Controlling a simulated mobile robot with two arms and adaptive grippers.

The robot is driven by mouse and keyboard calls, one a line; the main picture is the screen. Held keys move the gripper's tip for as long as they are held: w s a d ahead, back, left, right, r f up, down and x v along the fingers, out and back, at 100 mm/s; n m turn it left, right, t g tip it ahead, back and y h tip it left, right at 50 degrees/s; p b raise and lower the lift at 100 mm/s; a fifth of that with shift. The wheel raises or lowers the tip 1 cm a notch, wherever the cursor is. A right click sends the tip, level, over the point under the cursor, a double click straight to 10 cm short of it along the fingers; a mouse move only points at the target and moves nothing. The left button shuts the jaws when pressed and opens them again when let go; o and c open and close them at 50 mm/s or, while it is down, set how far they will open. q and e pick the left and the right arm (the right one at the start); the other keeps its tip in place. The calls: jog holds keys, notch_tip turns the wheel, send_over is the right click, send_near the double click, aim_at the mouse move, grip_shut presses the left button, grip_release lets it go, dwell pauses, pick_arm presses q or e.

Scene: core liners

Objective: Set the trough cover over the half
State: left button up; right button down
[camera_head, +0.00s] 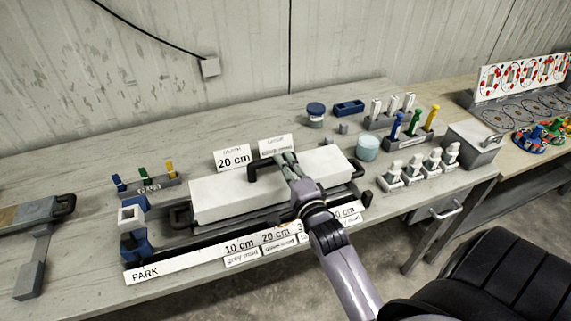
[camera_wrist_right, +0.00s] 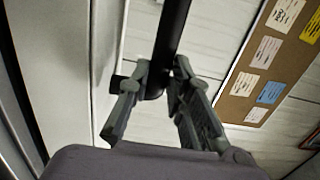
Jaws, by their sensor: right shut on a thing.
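The trough cover (camera_head: 225,200) is a long white slab with a black bar handle (camera_head: 262,166) on top. It lies over a dark trough or frame whose end handles (camera_head: 180,216) stick out at both sides. I cannot tell whether the cover rests or hangs slightly above it. My right gripper (camera_head: 284,160) is shut on the black handle; in the right wrist view the fingers (camera_wrist_right: 158,92) close around a black bar (camera_wrist_right: 172,35). The half under the cover is hidden. My left gripper is not in view.
A PARK and distance label strip (camera_head: 180,268) runs along the front. A blue device (camera_head: 134,240) stands left of the cover. Cards (camera_head: 233,158) stand behind it. White-topped pegs (camera_head: 420,165), a pale blue tub (camera_head: 367,147) and a grey box (camera_head: 472,146) are at right. A black chair (camera_head: 500,285) stands in front.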

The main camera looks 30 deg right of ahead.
jog(key=shift+f, duration=0.2)
jog(key=c, duration=1.4)
grip_release()
jog(key=shift+c, duration=0.2)
jog(key=shift+r, duration=0.25)
jog(key=shift+r+p, duration=0.35)
jog(key=shift+r, duration=0.2)
jog(key=s+a+b, duration=0.2)
jog(key=s+b, duration=0.1)
jog(key=s, duration=0.9)
jog(key=shift+a+f, duration=0.2)
jog(key=shift+f, duration=0.05)
jog(key=shift+w+f, duration=0.1)
